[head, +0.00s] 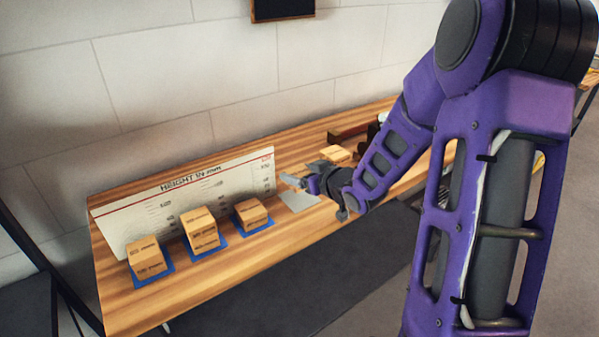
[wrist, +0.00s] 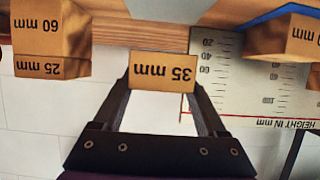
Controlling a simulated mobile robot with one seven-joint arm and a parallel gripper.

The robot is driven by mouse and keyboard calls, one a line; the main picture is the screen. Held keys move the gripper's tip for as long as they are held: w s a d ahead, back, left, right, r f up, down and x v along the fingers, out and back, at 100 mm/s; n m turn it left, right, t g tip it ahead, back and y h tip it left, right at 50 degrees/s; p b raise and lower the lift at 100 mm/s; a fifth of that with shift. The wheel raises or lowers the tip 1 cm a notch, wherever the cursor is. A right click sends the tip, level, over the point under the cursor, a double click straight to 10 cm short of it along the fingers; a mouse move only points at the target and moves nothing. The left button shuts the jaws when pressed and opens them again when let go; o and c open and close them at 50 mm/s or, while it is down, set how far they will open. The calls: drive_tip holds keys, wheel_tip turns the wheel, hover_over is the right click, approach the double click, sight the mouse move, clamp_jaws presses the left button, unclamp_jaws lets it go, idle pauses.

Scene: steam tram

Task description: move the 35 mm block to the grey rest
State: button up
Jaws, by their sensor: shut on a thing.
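The 35 mm block (wrist: 163,72) is a tan block with its dark label upside down in the wrist view. It sits between the fingertips of my gripper (wrist: 164,80), which is shut on it. In the head view my gripper (head: 300,183) is over or close to the grey rest (head: 301,201), a flat pale grey plate on the wooden bench. The block cannot be made out in the head view. Whether it touches the rest cannot be told.
Three tan blocks stand on blue pads: left (head: 147,259), middle (head: 200,230) and right (head: 250,215). A white height board (head: 185,196) stands behind them. Another tan block (head: 336,153) lies behind my gripper; a block marked 60 mm and 25 mm (wrist: 50,40) shows in the wrist view.

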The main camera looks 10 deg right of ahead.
sight(300, 198)
drive_tip(key=shift+f+b, duration=1.3)
drive_tip(key=shift+f, duration=1.1)
drive_tip(key=o, duration=1.3)
drive_tip(key=shift+o, duration=0.2)
drive_tip(key=shift+r, duration=0.2)
drive_tip(key=shift+r+p, duration=1.05)
drive_tip(key=shift+p, duration=0.05)
drive_tip(key=shift+r+p, duration=2.2)
drive_tip(key=shift+r, duration=0.35)
